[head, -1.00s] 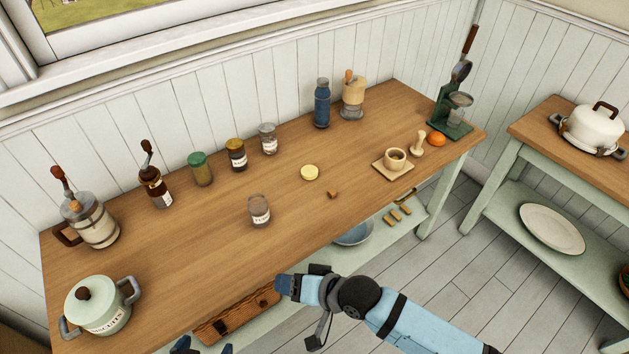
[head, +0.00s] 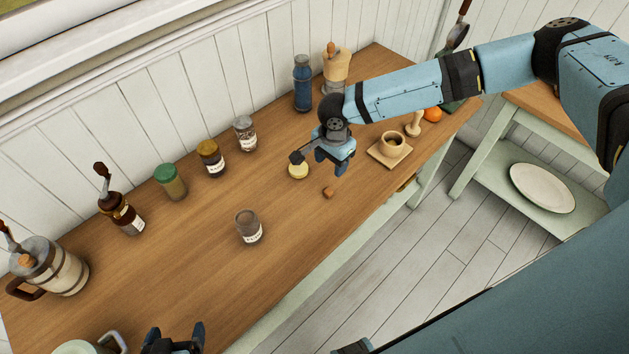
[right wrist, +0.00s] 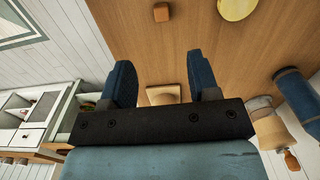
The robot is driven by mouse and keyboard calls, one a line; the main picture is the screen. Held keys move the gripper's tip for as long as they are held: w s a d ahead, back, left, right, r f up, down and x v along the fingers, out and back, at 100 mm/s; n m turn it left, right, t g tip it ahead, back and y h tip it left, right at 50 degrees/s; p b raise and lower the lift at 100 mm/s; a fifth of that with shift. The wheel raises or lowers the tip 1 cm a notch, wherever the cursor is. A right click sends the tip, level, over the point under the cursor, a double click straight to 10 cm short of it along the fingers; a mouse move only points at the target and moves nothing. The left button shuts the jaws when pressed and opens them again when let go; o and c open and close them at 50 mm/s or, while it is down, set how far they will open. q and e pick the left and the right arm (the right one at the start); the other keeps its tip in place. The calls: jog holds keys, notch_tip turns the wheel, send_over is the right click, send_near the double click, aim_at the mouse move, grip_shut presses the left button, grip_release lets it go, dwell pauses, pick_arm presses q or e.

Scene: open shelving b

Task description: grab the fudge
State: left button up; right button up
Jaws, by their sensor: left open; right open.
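The fudge, a small brown cube (head: 328,192), lies on the wooden table top between the round yellow lid and the square wooden board. It also shows at the top of the right wrist view (right wrist: 161,12), beyond the fingers. My right gripper (head: 333,165) is open and empty above the table, just behind the fudge in the head view and apart from it. Its two blue fingers (right wrist: 163,72) stand wide in the right wrist view. My left gripper (head: 174,335) is open at the bottom edge of the head view, with nothing seen between its fingers.
A yellow lid (head: 299,171) lies close to my right gripper. A glass jar (head: 248,227) stands left of the fudge. A wooden board (head: 376,155) with a cup (head: 392,143) is to the right. Several jars and a blue bottle (head: 302,84) line the back.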

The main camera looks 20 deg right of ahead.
send_over(329, 191)
jog(key=f, duration=0.8)
jog(key=shift+d, duration=0.3)
jog(key=f, duration=0.3)
jog(key=f+p, duration=0.1)
jog(key=f, duration=0.1)
jog(key=shift+w+a+f, duration=0.15)
jog(key=shift+a, duration=0.25)
jog(key=c, duration=1)
